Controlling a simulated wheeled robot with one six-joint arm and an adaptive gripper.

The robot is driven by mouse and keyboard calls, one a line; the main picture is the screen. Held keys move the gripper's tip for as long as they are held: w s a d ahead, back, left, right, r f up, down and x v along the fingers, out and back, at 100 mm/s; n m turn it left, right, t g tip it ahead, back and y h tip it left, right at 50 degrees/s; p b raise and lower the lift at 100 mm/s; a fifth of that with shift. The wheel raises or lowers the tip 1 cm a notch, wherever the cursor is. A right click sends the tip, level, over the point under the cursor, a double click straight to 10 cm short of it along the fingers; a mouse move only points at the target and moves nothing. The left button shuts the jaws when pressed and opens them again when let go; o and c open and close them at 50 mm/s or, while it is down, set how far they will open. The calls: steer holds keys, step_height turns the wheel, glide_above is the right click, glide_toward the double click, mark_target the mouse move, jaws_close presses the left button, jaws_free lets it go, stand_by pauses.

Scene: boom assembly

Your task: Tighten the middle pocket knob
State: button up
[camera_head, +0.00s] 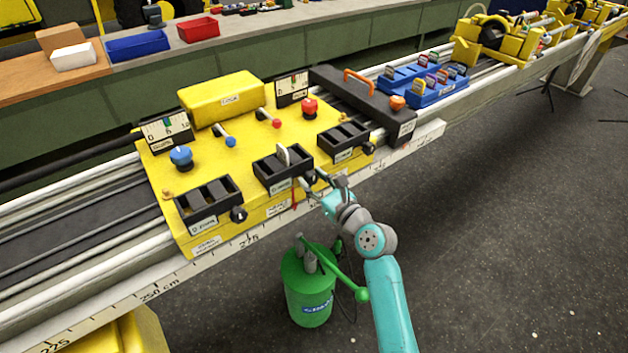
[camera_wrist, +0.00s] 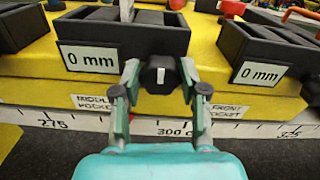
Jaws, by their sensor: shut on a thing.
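The middle pocket (camera_head: 262,176) is a black slotted box on the yellow carriage, with a pale plate upright in it. Its front reads "0 mm" in the wrist view (camera_wrist: 88,61). The middle pocket knob (camera_wrist: 160,75) is black with a white mark pointing up, beside that label. My gripper (camera_wrist: 159,76) is shut on the knob, one finger on each side. In the head view, my gripper (camera_head: 314,184) reaches the carriage's front edge and mostly hides the knob.
Two more black pockets flank it, one at left (camera_head: 208,205) and one at right (camera_head: 343,142), each with its own knob. A green canister (camera_head: 308,290) stands on the floor below.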

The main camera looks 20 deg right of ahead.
steer(key=shift+f+m, duration=0.1)
steer(key=shift+m, duration=0.2)
steer(key=o, duration=1.1)
steer(key=shift+o, duration=0.2)
steer(key=shift+s, duration=0.1)
steer(key=v, duration=1.2)
